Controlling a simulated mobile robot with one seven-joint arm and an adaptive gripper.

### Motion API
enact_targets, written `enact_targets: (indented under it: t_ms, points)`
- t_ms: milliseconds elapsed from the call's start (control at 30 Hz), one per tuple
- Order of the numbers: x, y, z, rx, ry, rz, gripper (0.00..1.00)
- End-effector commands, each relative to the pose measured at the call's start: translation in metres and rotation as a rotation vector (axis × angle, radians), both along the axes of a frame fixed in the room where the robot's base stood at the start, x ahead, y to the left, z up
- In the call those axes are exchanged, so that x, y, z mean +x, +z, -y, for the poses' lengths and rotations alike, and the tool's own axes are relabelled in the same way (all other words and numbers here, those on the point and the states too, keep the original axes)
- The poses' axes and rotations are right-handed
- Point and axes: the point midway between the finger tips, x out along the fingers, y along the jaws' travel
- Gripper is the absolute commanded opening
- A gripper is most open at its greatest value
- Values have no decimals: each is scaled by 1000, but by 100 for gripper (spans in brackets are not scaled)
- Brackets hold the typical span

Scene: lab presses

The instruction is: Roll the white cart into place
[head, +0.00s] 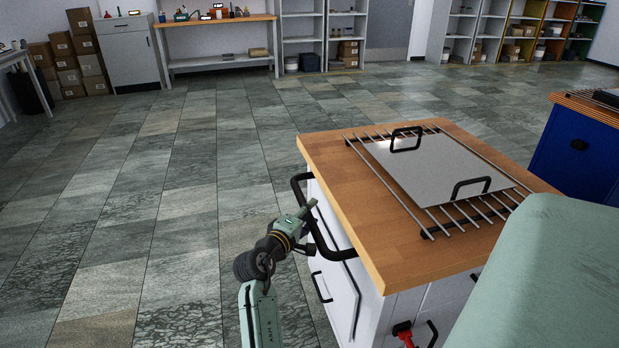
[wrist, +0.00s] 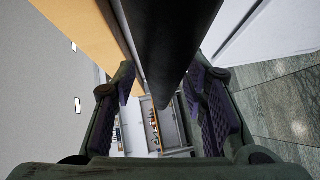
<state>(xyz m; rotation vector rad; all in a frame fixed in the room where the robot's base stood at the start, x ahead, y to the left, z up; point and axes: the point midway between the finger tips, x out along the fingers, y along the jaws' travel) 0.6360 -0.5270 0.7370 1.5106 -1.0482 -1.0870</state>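The white cart (head: 333,262) stands at the right of centre in the head view. It has a wooden top (head: 338,170) and a black bar handle (head: 335,254) along its left side. My gripper (head: 312,207) is at this handle, near its middle. In the wrist view the dark handle bar (wrist: 172,45) runs between the two fingers of my gripper (wrist: 162,80). The fingers are spread, one on each side of the bar. I cannot tell whether the pads touch it.
A metal plate (head: 430,168) with two black handles lies on a rod rack on the cart. A blue cabinet (head: 575,150) stands to the right. Shelves (head: 303,30), a workbench (head: 215,62) and boxes (head: 75,62) line the far wall. The tiled floor (head: 170,200) left of the cart is clear.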

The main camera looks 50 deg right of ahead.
Motion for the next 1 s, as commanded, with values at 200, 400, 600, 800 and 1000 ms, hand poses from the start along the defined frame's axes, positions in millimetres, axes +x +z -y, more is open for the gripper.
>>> enact_targets:
  t_ms: [200, 400, 600, 800, 1000]
  points:
    - [-8, 5, -48, 1, 9, 0, 40]
    - [-17, 11, -84, 0, 8, -1, 40]
    - [-22, 14, -101, -1, 7, 0, 40]
    - [-22, 15, -103, -1, 6, 0, 40]
    - [-22, 15, -103, -1, 7, 0, 40]
